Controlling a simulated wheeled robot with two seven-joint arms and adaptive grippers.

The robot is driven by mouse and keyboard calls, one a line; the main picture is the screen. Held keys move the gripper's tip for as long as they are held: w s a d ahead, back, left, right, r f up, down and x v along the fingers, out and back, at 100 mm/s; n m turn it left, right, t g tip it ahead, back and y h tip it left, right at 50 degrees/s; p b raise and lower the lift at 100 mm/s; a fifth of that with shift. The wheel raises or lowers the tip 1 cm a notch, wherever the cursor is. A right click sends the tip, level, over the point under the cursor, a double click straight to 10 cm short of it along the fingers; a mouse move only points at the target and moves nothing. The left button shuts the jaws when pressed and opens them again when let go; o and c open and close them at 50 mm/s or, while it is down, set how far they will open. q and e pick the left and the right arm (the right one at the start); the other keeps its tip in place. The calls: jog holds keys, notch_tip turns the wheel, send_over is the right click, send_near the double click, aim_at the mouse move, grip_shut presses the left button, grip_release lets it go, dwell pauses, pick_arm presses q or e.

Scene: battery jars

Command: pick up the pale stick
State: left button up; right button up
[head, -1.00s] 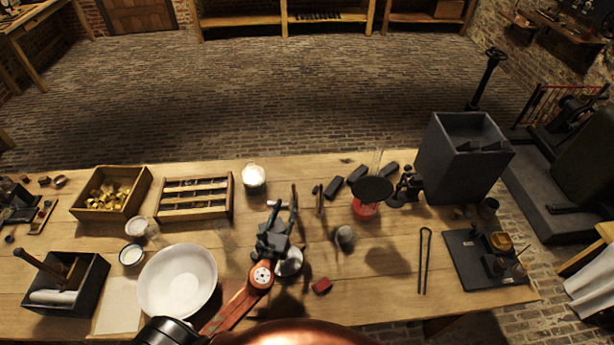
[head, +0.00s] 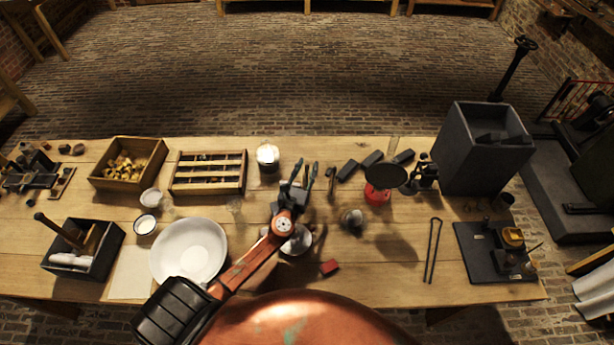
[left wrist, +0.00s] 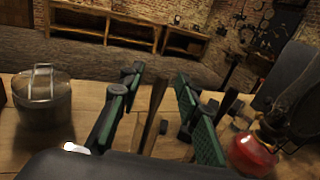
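A small pale piece (left wrist: 75,147), perhaps the end of the pale stick, lies on the table just left of my left gripper (left wrist: 155,105) in the left wrist view. Its full length is hidden. In the head view I cannot make it out clearly beside the gripper. My left gripper (head: 305,170) is low over the middle of the table, its two green-padded fingers apart. A brown upright piece (left wrist: 153,112) shows between the fingers in the wrist view; nothing is visibly gripped. My right gripper is not in view.
A white-topped jar (head: 267,157) stands beyond the gripper; a compartment tray (head: 208,188) and white bowl (head: 188,252) are left. A red burner (head: 377,195), dark blocks (head: 372,160) and a small jar (head: 352,219) are right. Long tongs (head: 433,250) lie on bare wood.

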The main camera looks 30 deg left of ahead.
pick_arm(q)
jog(key=shift+c, duration=0.2)
grip_shut()
